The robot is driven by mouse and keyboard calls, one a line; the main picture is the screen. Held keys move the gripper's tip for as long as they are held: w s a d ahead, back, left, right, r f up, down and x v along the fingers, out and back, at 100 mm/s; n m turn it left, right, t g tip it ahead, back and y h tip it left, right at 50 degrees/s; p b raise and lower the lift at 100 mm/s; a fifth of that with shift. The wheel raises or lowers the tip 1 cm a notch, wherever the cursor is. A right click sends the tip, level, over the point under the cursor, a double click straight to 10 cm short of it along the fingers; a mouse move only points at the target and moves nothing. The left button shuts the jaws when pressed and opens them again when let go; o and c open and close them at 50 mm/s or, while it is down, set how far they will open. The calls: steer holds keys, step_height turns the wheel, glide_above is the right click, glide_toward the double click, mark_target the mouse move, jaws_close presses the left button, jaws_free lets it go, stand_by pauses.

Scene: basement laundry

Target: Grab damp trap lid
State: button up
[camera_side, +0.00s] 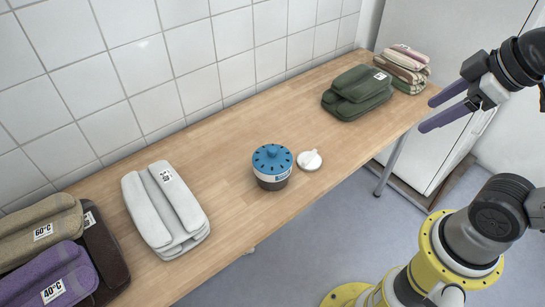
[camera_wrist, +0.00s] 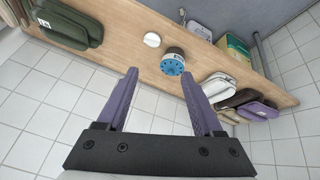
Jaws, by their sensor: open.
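The damp trap is a small round tub with a dark base and a white label band. Its blue slotted lid (camera_side: 272,157) has a round knob on top and sits on the tub, upright on the wooden bench. The lid also shows in the wrist view (camera_wrist: 172,67), beyond my fingertips. My gripper (camera_side: 427,116) has two purple fingers, spread apart and empty. It is off the bench's right side in the side view, well away from the lid. In the wrist view my gripper (camera_wrist: 160,72) points toward the lid without touching it.
A white round piece with a handle (camera_side: 309,160) lies close beside the tub. A white folded towel (camera_side: 165,210) lies to the left, with brown and purple ones beyond. A dark green towel (camera_side: 357,92) and a striped stack (camera_side: 403,68) lie at the far end. Tiled wall runs behind.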

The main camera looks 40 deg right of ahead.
steer(key=w+r+n, duration=0.4)
steer(key=w, duration=0.1)
steer(key=n+g, duration=0.6)
steer(key=n, duration=0.7)
glide_above(273, 148)
steer(key=f, duration=2.3)
steer(key=shift+s+d, duration=0.15)
steer(key=shift+d, duration=0.1)
steer(key=shift+a+f, duration=0.15)
steer(key=shift+f, duration=1.35)
steer(key=shift+a+f, duration=0.15)
steer(key=shift+f, duration=1.35)
jaws_close()
